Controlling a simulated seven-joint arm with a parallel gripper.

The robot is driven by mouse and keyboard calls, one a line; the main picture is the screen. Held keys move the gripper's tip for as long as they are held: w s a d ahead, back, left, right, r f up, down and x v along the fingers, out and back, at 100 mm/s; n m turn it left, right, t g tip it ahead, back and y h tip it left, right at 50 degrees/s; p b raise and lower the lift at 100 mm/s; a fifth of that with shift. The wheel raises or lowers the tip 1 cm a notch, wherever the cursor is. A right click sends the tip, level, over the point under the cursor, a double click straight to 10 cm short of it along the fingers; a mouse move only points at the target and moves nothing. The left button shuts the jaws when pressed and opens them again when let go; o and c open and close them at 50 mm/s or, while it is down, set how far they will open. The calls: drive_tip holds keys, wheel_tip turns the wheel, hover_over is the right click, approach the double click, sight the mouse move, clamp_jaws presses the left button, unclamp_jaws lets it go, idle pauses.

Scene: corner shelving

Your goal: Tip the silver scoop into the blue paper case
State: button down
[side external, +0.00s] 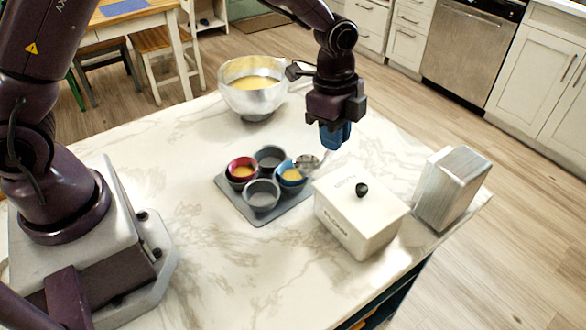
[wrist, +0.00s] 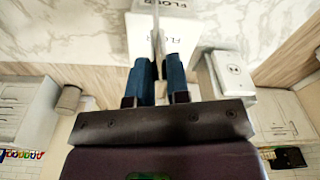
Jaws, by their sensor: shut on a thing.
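The blue paper case (side external: 291,182) sits in the right cup of a grey muffin tray (side external: 233,203), with yellow batter in it. The silver scoop (side external: 307,161) has its bowl just above the right rim of the blue case, apparently tilted; I cannot tell whether it touches or what is in it. My gripper (side external: 335,142) points down above and right of the case, shut on the scoop's handle. In the wrist view my gripper (wrist: 159,68) shows two blue fingers with the thin scoop handle (wrist: 156,42) between them; the case is not visible there.
A red case (side external: 236,163) with batter and two empty grey cups share the tray. A silver bowl (side external: 252,98) of batter stands behind. A white flour box (side external: 352,225) is close to the tray's right, with a metal block (side external: 450,188) beyond.

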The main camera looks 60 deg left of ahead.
drive_tip(key=shift+r, duration=1.5)
